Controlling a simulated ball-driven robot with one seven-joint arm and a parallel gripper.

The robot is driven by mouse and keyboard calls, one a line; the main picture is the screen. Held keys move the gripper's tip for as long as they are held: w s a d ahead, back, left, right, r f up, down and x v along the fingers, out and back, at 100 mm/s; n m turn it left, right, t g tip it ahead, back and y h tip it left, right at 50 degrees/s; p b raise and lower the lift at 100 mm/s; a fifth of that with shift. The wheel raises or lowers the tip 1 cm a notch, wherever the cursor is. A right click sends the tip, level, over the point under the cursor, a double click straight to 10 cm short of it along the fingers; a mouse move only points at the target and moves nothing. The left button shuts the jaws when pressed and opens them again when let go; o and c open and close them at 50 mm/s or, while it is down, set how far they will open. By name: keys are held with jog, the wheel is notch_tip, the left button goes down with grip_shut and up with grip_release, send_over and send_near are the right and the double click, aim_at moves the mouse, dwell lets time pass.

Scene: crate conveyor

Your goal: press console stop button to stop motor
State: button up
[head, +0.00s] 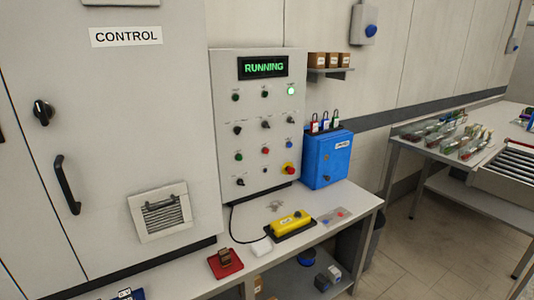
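The control console (222,75) is a grey upright panel at the back of the bench, in the middle of the head view. Its display (263,67) reads RUNNING in green. A green lamp (291,91) is lit below the display's right end. Lower down is a row of small buttons, with a red button (266,151) between a green one (238,157) and a blue one (290,145). A red mushroom button (289,169) on a yellow base sits at the lower right. Any button labels are too small to read. My gripper is not in view.
A bench (336,195) stands before the console. On it are a yellow pendant (289,222) with a black cable, a red pad (225,264) and a blue lock box (326,160). A CONTROL cabinet (100,120) stands left. Floor (420,235) is open at right, before another table.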

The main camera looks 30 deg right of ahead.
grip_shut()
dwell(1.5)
